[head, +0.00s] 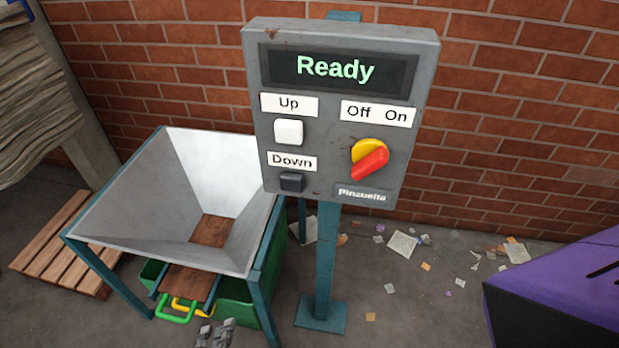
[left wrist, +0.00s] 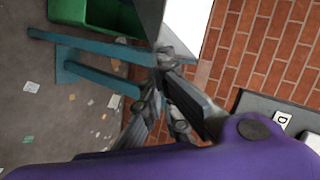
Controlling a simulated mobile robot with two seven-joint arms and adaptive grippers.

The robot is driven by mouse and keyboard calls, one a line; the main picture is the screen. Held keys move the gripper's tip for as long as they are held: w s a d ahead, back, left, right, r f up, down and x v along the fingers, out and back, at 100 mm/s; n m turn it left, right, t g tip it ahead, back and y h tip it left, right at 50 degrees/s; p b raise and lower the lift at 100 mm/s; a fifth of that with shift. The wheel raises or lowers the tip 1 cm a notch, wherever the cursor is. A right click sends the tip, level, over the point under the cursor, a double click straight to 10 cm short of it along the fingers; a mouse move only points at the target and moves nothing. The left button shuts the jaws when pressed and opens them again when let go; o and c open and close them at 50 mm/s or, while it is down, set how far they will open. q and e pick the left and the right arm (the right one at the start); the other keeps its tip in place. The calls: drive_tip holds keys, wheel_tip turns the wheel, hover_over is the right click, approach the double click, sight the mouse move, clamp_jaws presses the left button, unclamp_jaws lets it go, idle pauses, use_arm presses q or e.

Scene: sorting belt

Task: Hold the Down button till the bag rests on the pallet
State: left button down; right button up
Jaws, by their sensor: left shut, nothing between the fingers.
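The dark Down button (head: 291,182) sits under its white label, low on the left of a grey control box (head: 325,205) whose display reads "Ready". My left gripper (head: 217,332) is shut and empty at the bottom of the head view, below and left of the button and apart from it. It also shows in the left wrist view (left wrist: 163,65). A large wrinkled beige bag (head: 35,105) is at the upper left, cut off by the frame. The wooden pallet (head: 50,245) lies on the floor below it; the bag's underside appears above the pallet. My right gripper is not in view.
The white Up button (head: 288,132) is above Down; a red and yellow Off/On knob (head: 369,162) is to the right. A metal hopper (head: 150,190) on teal legs stands left of the box's post (head: 327,260). Paper scraps litter the floor at right.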

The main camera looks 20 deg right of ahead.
sight(293, 187)
use_arm(q)
drive_tip(key=w+d+r+m+t+h+b, duration=0.1)
drive_tip(key=d+r+m+h, duration=0.2)
drive_tip(key=d+r+m, duration=0.4)
drive_tip(key=w+d+r+m+t+h+b, duration=0.1)
drive_tip(key=d+r+m+t+h, duration=0.1)
drive_tip(key=d+r+m, duration=0.4)
wheel_tip(293, 187, up, 6)
drive_tip(key=m+h, duration=0.1)
drive_tip(key=m, duration=1)
drive_tip(key=shift+d+m, duration=0.3)
drive_tip(key=shift+d, duration=0.1)
drive_tip(key=shift+f, duration=0.1)
drive_tip(key=x, duration=0.7)
drive_tip(key=p+x, duration=0.1)
drive_tip(key=x, duration=0.6)
drive_tip(key=shift+s+d+r, duration=0.1)
drive_tip(key=shift+d+r, duration=0.05)
drive_tip(key=shift+r, duration=0.05)
